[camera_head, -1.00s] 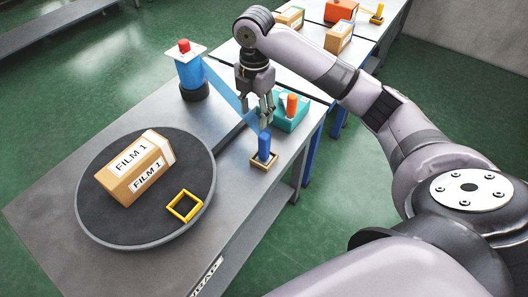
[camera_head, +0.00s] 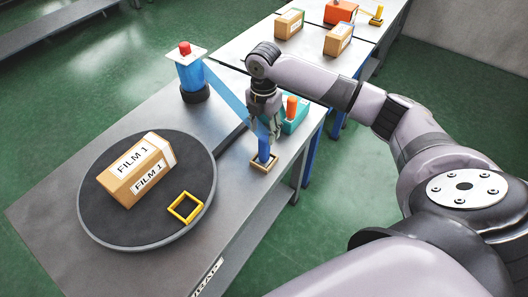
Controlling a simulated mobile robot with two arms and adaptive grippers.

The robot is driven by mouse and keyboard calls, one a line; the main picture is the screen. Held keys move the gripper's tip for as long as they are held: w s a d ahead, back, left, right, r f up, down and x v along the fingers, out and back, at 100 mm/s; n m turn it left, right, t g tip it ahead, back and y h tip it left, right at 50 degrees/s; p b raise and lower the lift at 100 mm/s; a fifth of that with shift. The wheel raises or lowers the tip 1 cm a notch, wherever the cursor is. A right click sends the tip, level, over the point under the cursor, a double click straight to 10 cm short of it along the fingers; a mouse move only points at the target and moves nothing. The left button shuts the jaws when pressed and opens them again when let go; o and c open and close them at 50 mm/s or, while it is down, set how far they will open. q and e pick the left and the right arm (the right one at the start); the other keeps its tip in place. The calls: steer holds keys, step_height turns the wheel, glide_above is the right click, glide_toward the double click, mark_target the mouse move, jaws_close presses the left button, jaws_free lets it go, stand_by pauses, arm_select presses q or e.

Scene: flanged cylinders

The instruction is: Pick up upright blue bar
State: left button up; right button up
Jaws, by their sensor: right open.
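The blue bar (camera_head: 263,151) stands upright in a small square wooden holder (camera_head: 264,166) near the table's right edge. My right gripper (camera_head: 265,131) points down at the top of the bar. Its fingers are open and appear to be around or just beside the bar's upper end; the exact contact cannot be told. My left gripper does not show.
A teal block with an orange cylinder (camera_head: 291,110) stands close behind the gripper. A blue film roll (camera_head: 189,75) with a red knob stands at the back. A round dark turntable (camera_head: 100,220) holds a FILM 1 box (camera_head: 137,168) and a yellow square frame (camera_head: 185,207).

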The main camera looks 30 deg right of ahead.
mark_target(264, 137)
step_height(264, 137, down, 5)
steer(key=shift+f+p, duration=0.15)
steer(key=shift+p, duration=0.35)
jaws_close()
stand_by(0.4)
stand_by(0.4)
